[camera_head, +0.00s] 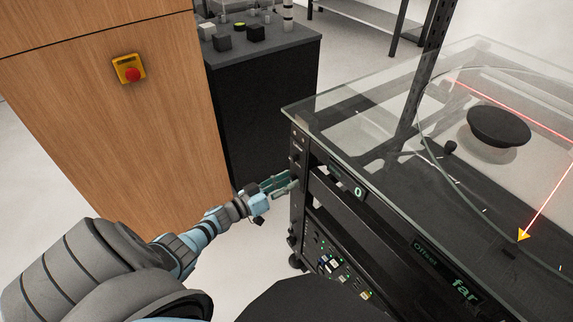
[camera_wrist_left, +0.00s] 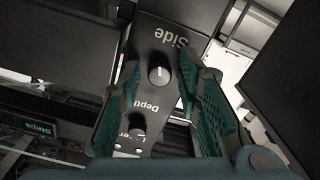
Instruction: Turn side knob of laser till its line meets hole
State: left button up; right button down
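The Side knob (camera_wrist_left: 159,75), round and dark with a white mark, sits under the label "Side" on a black panel in the left wrist view. My left gripper (camera_wrist_left: 163,88) is open, with one green-padded finger on each side of this knob; a gap shows, and contact cannot be told. In the head view my left gripper (camera_head: 278,184) is at the rack's front left corner. A red laser line (camera_head: 545,203) runs under the glass to a yellow arrow (camera_head: 522,235). The hole cannot be made out clearly. The Offset display (camera_head: 463,290) reads "far". My right gripper is not in view.
A second knob (camera_wrist_left: 137,123), labelled Depth, lies below the Side knob. A glass top (camera_head: 375,100) covers the rack, with a black round disc (camera_head: 498,126) beneath it. A wooden cabinet with a red button (camera_head: 132,74) and a dark bench (camera_head: 262,100) stand behind.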

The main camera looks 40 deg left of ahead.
pick_arm(q)
jog(key=shift+s, duration=0.15)
jog(key=v, duration=1.1)
jog(key=shift+s, duration=0.35)
jog(key=shift+a, duration=0.15)
